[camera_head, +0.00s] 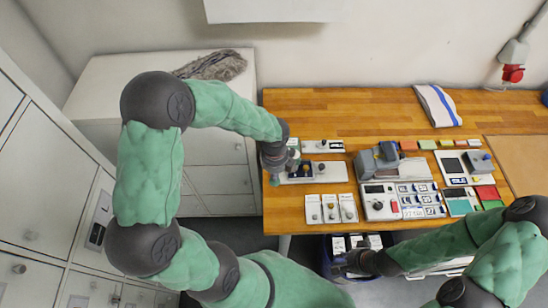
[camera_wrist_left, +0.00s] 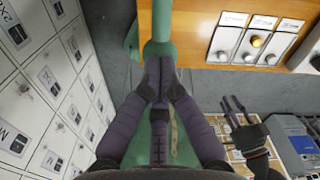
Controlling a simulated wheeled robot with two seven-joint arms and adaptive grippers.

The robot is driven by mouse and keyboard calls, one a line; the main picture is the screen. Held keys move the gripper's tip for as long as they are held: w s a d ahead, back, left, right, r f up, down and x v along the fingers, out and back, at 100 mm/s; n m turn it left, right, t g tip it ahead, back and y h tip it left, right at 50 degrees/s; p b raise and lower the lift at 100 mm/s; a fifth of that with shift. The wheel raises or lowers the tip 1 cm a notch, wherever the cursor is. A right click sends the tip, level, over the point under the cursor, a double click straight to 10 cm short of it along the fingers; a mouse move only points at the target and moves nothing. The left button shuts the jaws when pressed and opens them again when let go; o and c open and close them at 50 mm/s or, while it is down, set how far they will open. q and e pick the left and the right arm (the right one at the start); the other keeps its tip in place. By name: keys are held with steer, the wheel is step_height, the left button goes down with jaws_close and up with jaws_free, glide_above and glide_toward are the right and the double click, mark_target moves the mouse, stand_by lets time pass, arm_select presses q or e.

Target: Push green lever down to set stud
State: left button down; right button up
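The green lever (camera_wrist_left: 160,28) shows at the top of the left wrist view as an upright green bar with a rounded end, by the table's left edge. My left gripper (camera_wrist_left: 160,66) has its fingertips together, right at the lever's rounded end; whether they touch it I cannot tell. In the head view my left gripper (camera_head: 276,168) is at the table's left edge, and the arm hides most of the lever. A stud cannot be made out. My right gripper (camera_head: 346,264) is low in front of the table; in the left wrist view its fingers (camera_wrist_left: 232,104) stand apart, empty.
The wooden table (camera_head: 310,103) carries several white panels with knobs (camera_head: 331,208), a grey device (camera_head: 380,158) and a striped towel (camera_head: 437,105). A blue crate (camera_head: 326,262) stands below the front edge. White lockers (camera_head: 40,165) and a white cabinet (camera_head: 100,85) line the left.

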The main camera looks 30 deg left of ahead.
arm_select(q)
steer(key=shift+s+d+f+b, duration=0.1)
steer(key=shift+f+b, duration=0.45)
steer(key=shift+f, duration=0.2)
step_height(320, 180, up, 13)
steer(key=p, duration=1.1)
steer(key=shift+p, duration=0.35)
stand_by(0.6)
stand_by(0.5)
